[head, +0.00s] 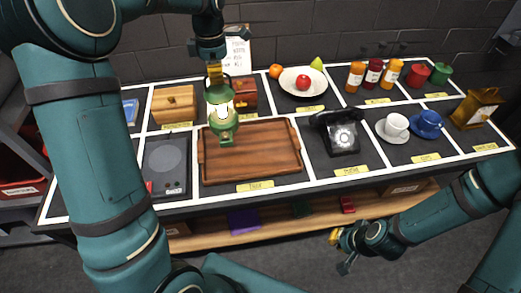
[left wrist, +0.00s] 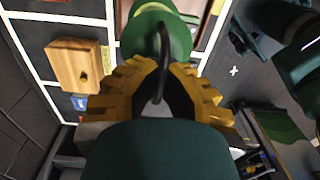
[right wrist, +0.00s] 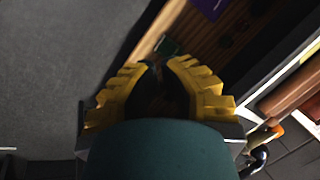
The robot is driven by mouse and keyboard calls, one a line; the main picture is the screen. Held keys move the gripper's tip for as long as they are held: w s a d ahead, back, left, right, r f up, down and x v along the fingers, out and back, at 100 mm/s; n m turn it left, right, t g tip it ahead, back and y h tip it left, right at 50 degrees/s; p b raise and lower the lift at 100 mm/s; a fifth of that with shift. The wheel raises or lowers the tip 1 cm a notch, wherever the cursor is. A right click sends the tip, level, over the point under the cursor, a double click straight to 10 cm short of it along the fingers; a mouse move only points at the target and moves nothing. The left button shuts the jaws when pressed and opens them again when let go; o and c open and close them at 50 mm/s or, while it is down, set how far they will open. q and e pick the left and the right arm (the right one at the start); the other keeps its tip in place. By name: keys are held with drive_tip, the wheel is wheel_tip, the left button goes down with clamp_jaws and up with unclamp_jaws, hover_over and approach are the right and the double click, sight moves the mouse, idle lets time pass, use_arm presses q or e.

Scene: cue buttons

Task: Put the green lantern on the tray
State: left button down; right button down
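The green lantern (head: 222,118) hangs from my left gripper (head: 216,76), whose fingers are shut on its dark loop handle. In the left wrist view, the handle passes between the fingertips (left wrist: 160,72), with the lantern's green top (left wrist: 158,25) beyond. The lantern is nearly upright over the back left part of the brown wooden tray (head: 255,155). I cannot tell whether its base touches the tray. My right gripper (head: 342,250) is low, in front of the counter and away from the lantern. Its fingertips (right wrist: 163,65) look together and empty.
A wooden box (head: 174,104) and a red-brown box (head: 243,93) stand behind the tray. A dark scale-like plate (head: 165,165) lies left of it. A black telephone (head: 341,132) is to its right, with cups beyond. The lower shelf (head: 275,228) holds several small items.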

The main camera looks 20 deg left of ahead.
sight(222, 105)
use_arm(q)
drive_tip(key=shift+w+d, duration=0.1)
drive_tip(key=b, duration=0.4)
drive_tip(key=shift+f, duration=0.35)
wheel_tip(222, 105, down, 10)
drive_tip(key=b, duration=0.2)
drive_tip(key=shift+r+b, duration=0.2)
drive_tip(key=shift+b, duration=0.1)
drive_tip(key=shift+r, duration=0.1)
drive_tip(key=c, duration=1.7)
unclamp_jaws()
drive_tip(key=o, duration=0.6)
drive_tip(key=shift+c, duration=0.2)
